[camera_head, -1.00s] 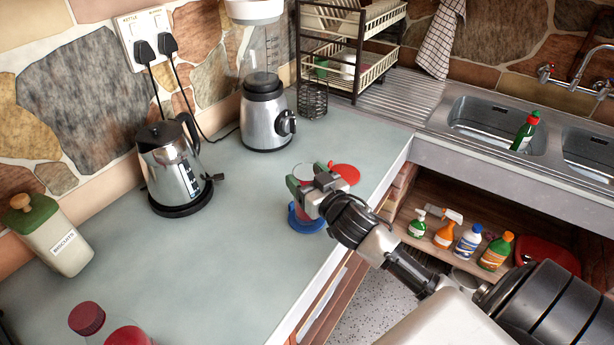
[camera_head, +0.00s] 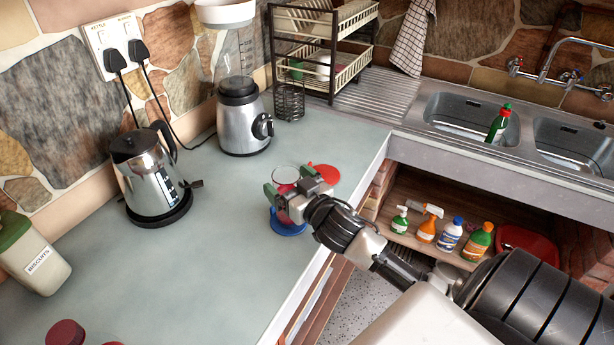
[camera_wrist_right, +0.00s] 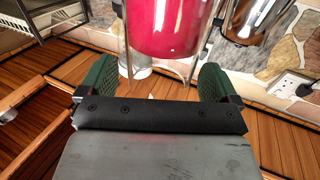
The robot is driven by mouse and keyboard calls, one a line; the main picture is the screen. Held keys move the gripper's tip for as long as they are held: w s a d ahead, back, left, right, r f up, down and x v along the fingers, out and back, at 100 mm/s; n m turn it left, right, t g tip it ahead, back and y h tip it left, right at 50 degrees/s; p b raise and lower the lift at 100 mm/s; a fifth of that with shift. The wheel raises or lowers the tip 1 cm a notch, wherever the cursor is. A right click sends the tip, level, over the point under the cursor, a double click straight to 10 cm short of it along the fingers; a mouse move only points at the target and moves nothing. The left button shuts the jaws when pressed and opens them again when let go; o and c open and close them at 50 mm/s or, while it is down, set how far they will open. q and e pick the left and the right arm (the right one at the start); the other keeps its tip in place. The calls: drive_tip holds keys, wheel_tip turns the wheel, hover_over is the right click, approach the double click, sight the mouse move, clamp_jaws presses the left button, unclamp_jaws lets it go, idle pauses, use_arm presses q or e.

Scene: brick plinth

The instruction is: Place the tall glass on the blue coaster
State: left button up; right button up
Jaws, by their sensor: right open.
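The tall glass (camera_head: 286,173) has a clear rim and red contents. It is upright over the blue coaster (camera_head: 289,229) and seems to stand on it, but my right gripper hides much of its lower part. My right gripper (camera_head: 278,198) is open beside the glass in the head view. In the right wrist view its two green-padded fingers (camera_wrist_right: 154,82) are spread wide, with the red-filled glass (camera_wrist_right: 165,28) beyond and between them. I see no clear contact of the pads with the glass. My left gripper is not in view.
A red coaster (camera_head: 323,176) lies just behind the glass. A kettle (camera_head: 148,175), a blender (camera_head: 242,120) and a wire holder (camera_head: 289,102) stand farther back. A biscuit jar (camera_head: 32,258) and a red-capped item (camera_head: 66,332) are at left. The counter's middle is clear.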

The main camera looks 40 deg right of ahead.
drive_tip(key=s+b, duration=0.2)
drive_tip(key=s, duration=0.9)
drive_tip(key=shift+f, duration=0.1)
drive_tip(key=s+a+f+n+g, duration=0.2)
drive_tip(key=s+a+f+g, duration=1)
drive_tip(key=s+f+g, duration=0.35)
drive_tip(key=s+f+x, duration=0.1)
drive_tip(key=s+x, duration=0.2)
drive_tip(key=x, duration=0.9)
drive_tip(key=s+x, duration=0.2)
drive_tip(key=x, duration=1.1)
drive_tip(key=s+d+f+g, duration=0.1)
drive_tip(key=s+d+f, duration=0.2)
drive_tip(key=s+f, duration=1.3)
drive_tip(key=shift+s, duration=0.7)
